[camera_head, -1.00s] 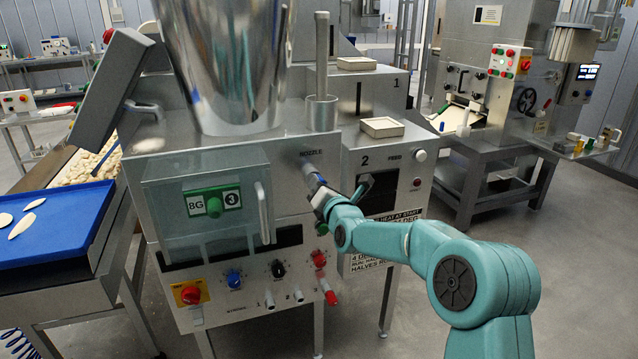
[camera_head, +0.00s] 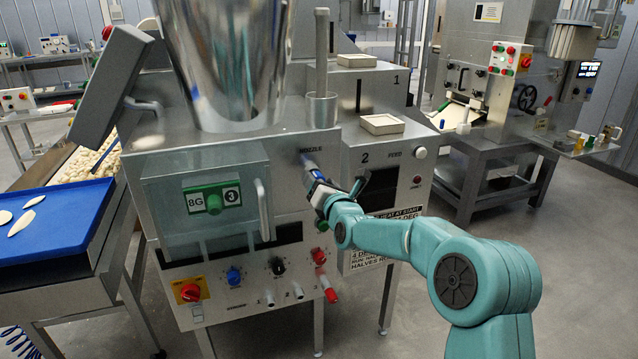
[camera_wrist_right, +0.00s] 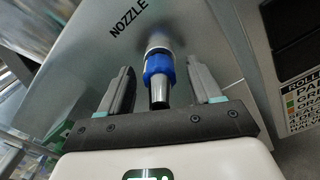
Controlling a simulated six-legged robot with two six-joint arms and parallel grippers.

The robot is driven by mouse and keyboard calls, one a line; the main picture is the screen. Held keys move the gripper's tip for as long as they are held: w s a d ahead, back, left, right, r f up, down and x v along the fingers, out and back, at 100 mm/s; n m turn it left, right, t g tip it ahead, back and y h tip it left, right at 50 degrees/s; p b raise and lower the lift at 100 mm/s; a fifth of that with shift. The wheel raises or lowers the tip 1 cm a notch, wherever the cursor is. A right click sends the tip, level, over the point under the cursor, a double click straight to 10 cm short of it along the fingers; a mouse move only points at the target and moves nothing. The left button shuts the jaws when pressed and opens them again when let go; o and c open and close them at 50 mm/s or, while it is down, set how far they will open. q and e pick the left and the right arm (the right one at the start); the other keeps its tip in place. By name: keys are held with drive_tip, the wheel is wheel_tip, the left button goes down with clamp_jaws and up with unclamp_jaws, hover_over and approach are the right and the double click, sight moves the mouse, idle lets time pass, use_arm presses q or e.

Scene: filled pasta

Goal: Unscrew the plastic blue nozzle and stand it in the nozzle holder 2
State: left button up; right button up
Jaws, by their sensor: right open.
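The blue nozzle (camera_wrist_right: 158,66) is a blue collar with a metal tip below it. It sits on the metal outlet under the word NOZZLE on the machine's front panel. In the head view the nozzle (camera_head: 313,172) shows just above my right gripper (camera_head: 325,190) and is partly covered by it. In the right wrist view my right gripper (camera_wrist_right: 161,84) is open, with one finger on each side of the nozzle and a gap on both sides. Small metal pegs (camera_head: 283,297) stand low on the panel by small numbers; I cannot tell for certain which is holder 2. My left gripper is not in view.
The machine's clear guard with a handle (camera_head: 262,210) is left of the nozzle. Knobs and a red-tipped lever (camera_head: 329,294) stick out below. A cabinet marked 2 (camera_head: 410,165) stands close on the right. The floor to the right is open.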

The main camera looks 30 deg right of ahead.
drive_tip(key=m+b, duration=0.1)
drive_tip(key=m, duration=0.1)
drive_tip(key=m+b, duration=0.1)
drive_tip(key=m, duration=0.1)
drive_tip(key=m+b, duration=0.1)
drive_tip(key=m, duration=0.1)
drive_tip(key=shift+f, duration=0.35)
drive_tip(key=shift+m+b, duration=0.4)
drive_tip(key=shift+m, duration=0.5)
drive_tip(key=shift+r+m+b, duration=0.25)
drive_tip(key=shift+m+b, duration=0.05)
drive_tip(key=shift+m, duration=0.8)
drive_tip(key=m+b, duration=0.2)
drive_tip(key=m, duration=0.1)
drive_tip(key=m+b, duration=0.2)
drive_tip(key=m, duration=0.2)
drive_tip(key=shift+f+m, duration=0.2)
drive_tip(key=shift+m, duration=0.1)
drive_tip(key=shift+m+b, duration=0.4)
drive_tip(key=shift+m, duration=0.6)
drive_tip(key=shift+r+m, duration=0.25)
drive_tip(key=shift+m, duration=0.75)
drive_tip(key=m+b, duration=0.2)
drive_tip(key=shift+f+m, duration=0.2)
drive_tip(key=shift+m, duration=0.2)
drive_tip(key=shift+m+b, duration=0.3)
drive_tip(key=shift+m, duration=1.8)
drive_tip(key=shift+r+m+b, duration=0.25)
drive_tip(key=shift+m+b, duration=0.05)
drive_tip(key=shift+m, duration=0.5)
